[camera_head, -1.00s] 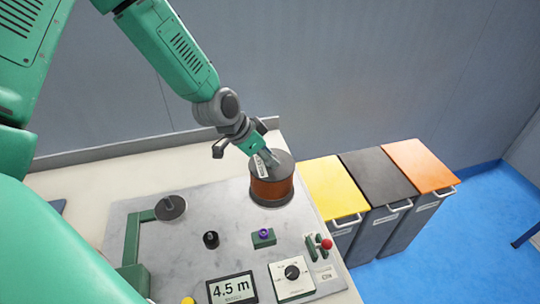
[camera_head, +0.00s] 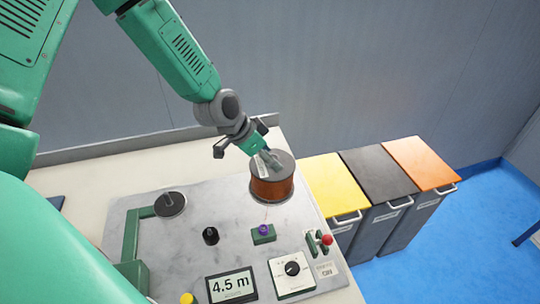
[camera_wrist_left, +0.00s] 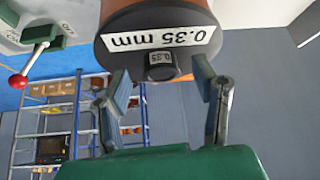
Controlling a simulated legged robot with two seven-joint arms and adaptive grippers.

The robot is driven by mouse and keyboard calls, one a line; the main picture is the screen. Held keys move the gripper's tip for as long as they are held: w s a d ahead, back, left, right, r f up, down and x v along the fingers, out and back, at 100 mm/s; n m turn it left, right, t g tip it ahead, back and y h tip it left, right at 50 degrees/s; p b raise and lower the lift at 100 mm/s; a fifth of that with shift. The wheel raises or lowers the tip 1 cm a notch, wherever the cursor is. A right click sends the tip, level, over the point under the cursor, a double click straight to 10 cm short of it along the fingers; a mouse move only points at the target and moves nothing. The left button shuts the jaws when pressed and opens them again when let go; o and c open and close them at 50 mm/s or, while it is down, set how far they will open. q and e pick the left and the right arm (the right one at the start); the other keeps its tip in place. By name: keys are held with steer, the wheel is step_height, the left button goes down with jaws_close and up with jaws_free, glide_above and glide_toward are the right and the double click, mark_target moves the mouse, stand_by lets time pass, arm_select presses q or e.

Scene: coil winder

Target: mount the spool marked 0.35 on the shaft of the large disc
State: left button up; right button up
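The copper-wound spool (camera_head: 272,186) stands upright at the far right of the machine panel, over a dark disc (camera_head: 270,200) of which only the rim shows. Its dark end flange carries a "0.35 mm" label (camera_wrist_left: 165,36) in the left wrist view, with a small dark labelled hub (camera_wrist_left: 161,65) in the middle. My left gripper (camera_head: 271,160) is at the top of the spool. In the wrist view its two fingers (camera_wrist_left: 164,85) are spread on either side of the hub, with gaps visible. The shaft is hidden. My right gripper is not in view.
The grey panel (camera_head: 190,245) holds a smaller dark disc (camera_head: 170,204), a black post (camera_head: 210,236), a green block with a purple ring (camera_head: 264,232), a 4.5 m display (camera_head: 232,287), a dial (camera_head: 292,269) and a red-knobbed lever (camera_head: 326,239). Bins (camera_head: 337,184) stand to the right.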

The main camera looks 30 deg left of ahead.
arm_select(q)
steer(key=v, duration=1.2)
steer(key=shift+f, duration=0.15)
stand_by(0.3)
